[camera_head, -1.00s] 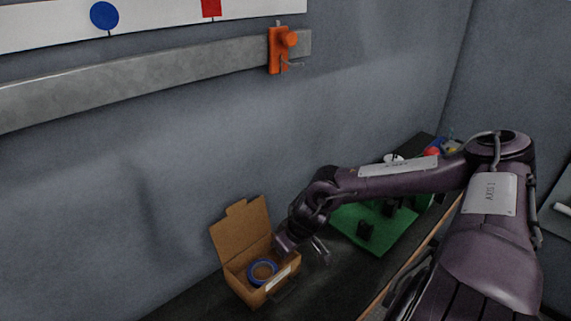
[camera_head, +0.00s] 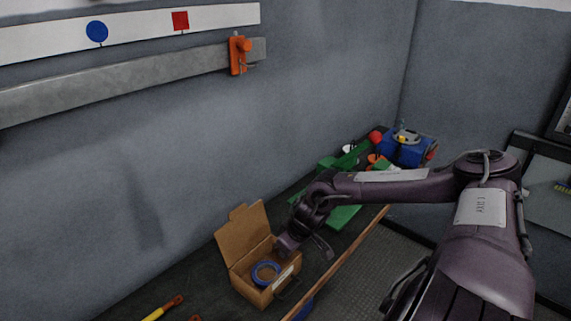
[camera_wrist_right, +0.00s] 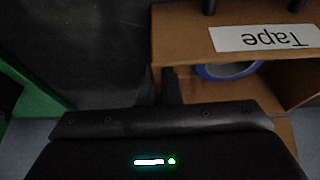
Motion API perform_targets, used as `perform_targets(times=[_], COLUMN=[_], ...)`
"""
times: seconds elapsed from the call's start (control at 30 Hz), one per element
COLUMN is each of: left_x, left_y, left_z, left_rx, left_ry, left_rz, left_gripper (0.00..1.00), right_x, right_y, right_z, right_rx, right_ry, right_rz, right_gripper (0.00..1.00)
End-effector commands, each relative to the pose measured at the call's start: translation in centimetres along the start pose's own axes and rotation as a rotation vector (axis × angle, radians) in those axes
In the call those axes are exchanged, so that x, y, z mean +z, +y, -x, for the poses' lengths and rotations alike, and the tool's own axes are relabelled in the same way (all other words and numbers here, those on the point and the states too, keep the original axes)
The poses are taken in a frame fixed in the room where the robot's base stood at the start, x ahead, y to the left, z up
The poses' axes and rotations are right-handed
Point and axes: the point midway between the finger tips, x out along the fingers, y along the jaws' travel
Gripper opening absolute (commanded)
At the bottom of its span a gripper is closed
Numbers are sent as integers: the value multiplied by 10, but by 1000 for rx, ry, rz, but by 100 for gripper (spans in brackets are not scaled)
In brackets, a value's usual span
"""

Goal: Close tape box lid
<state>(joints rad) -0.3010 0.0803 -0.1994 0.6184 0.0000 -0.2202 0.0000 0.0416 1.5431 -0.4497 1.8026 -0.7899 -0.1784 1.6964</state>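The cardboard tape box (camera_head: 249,288) stands on the dark bench with its lid (camera_head: 244,233) open, upright and leaning back on the wall side. A blue roll of tape (camera_head: 266,273) lies inside. My right gripper (camera_head: 305,248) is beside the box's right end, close to the rim; I cannot tell whether it touches. In the right wrist view its two fingers (camera_wrist_right: 161,86) are close together and hold nothing visible, next to the box edge. There the box front shows a white "Tape" label (camera_wrist_right: 262,38), with part of the blue roll (camera_wrist_right: 228,70) behind. My left gripper is not in view.
Yellow-and-red handled tools (camera_head: 165,307) lie at the bench's near left. A green mat (camera_head: 343,216) and a blue object (camera_head: 405,148) are farther back on the bench. A grey rail with an orange clamp (camera_head: 239,56) is on the wall.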

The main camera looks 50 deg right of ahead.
Motion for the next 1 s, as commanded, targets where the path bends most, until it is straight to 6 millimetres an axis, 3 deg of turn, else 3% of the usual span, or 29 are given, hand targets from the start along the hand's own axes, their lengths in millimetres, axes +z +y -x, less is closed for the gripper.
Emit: perform_targets(times=[0.47,0.7,1.0], left_x=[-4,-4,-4], left_y=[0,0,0], left_z=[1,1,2], left_rx=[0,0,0], left_ry=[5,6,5], left_rz=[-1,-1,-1], left_gripper=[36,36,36], right_x=[-3,-2,-2], right_y=[3,3,3], right_z=[0,0,2], right_rx=[-2,-2,0], right_ry=[4,4,4], right_rz=[5,5,6], right_gripper=[0,30,30])
